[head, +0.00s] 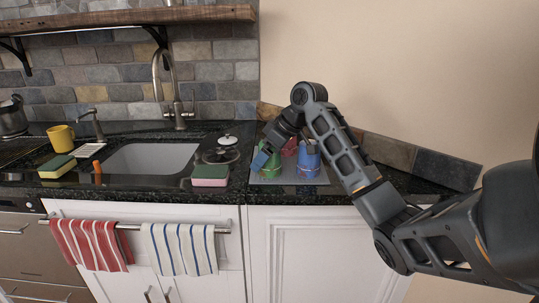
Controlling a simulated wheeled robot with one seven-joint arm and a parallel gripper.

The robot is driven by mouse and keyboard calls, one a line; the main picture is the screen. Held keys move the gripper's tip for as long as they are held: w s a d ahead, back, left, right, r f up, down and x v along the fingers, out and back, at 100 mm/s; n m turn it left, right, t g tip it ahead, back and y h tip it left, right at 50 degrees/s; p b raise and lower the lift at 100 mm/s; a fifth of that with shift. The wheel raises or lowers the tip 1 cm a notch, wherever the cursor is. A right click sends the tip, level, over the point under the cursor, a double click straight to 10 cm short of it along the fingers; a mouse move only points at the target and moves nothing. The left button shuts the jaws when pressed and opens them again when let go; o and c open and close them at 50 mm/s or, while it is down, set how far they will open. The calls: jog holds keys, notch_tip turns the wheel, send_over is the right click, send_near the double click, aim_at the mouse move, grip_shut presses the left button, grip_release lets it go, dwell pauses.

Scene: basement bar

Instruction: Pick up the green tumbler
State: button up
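The green tumbler (267,170) stands on a grey tray or mat (290,180) on the dark counter, right of the sink. My gripper (266,152) reaches down from the upper right to the green tumbler and covers its upper part. A small blue patch shows at the gripper's lower end; I cannot tell whether it is a fingertip or another thing. The fingers are too small and hidden to show whether they are open or shut, or whether they touch the tumbler.
A blue tumbler (308,163) stands close on the right, under my arm. A red one (289,147) is behind, partly hidden. A pink-and-green sponge (210,176) and a glass-lidded dish (221,154) lie left, beside the sink (150,158). The wall is close behind.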

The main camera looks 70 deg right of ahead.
jog(key=shift+c, duration=0.4)
jog(key=c, duration=1)
